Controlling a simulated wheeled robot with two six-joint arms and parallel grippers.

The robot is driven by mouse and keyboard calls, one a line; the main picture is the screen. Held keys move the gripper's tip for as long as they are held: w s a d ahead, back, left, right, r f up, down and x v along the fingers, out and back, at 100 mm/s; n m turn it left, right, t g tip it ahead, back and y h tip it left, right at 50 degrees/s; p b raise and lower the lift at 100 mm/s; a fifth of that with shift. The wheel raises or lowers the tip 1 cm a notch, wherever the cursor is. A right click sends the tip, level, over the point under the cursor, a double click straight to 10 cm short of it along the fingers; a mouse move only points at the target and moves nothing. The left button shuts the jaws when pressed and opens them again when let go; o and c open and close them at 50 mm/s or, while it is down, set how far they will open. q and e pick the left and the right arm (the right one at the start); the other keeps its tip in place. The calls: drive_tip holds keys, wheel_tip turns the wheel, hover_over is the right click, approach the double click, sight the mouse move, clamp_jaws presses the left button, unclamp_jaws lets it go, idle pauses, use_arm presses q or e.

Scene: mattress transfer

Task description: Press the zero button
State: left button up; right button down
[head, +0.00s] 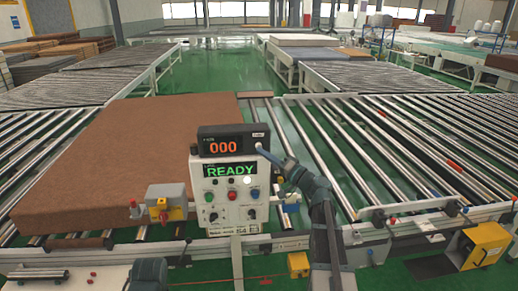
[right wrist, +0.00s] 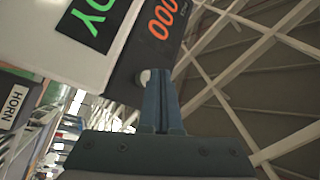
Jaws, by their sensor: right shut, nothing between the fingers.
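A black display box (head: 233,140) with orange digits 000 sits on top of the white control panel (head: 230,212). Its small white label (head: 258,134) is too small to read surely. A pale round button (right wrist: 145,77) on the box's face shows in the right wrist view, beside the digits. My right gripper (head: 260,148) is shut and empty, its fingertips at the box's lower right corner. In the right wrist view the closed fingertips (right wrist: 157,72) overlap the button's edge; I cannot tell whether they touch or press it. My left gripper is not in view.
The panel's green screen (head: 229,170) reads READY, with several buttons and knobs below. A large brown mattress (head: 125,155) lies on the rollers behind and left of the panel. A yellow-and-red switch box (head: 165,205) stands left of the panel. Roller conveyors (head: 330,140) extend right.

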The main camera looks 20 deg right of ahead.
idle(0.3)
drive_tip(key=s, duration=0.1)
drive_tip(key=s+a, duration=0.1)
drive_tip(key=s, duration=0.3)
drive_tip(key=shift+a, duration=0.3)
drive_tip(key=shift+w, duration=0.1)
idle(0.5)
drive_tip(key=s+a+f+n+g+y+b, duration=0.1)
drive_tip(key=s+a+f+n+g+b, duration=0.2)
drive_tip(key=a+f+g, duration=0.6)
drive_tip(key=s+a+f+n+g+y+b, duration=0.1)
drive_tip(key=s+a+f+n+g+b, duration=0.2)
drive_tip(key=a+f, duration=1.05)
drive_tip(key=s+a+f+n+g+h+b, duration=0.3)
drive_tip(key=s+a+f+g+h, duration=0.2)
drive_tip(key=s+a+f, duration=0.45)
drive_tip(key=s+d+f+n+g+h+b, duration=0.1)
drive_tip(key=s+d+f+h+b, duration=0.1)
drive_tip(key=s+f+h, duration=0.4)
drive_tip(key=shift+s+d+g+h, duration=0.25)
drive_tip(key=shift+s+g+h, duration=0.15)
drive_tip(key=shift+s+h, duration=0.5)
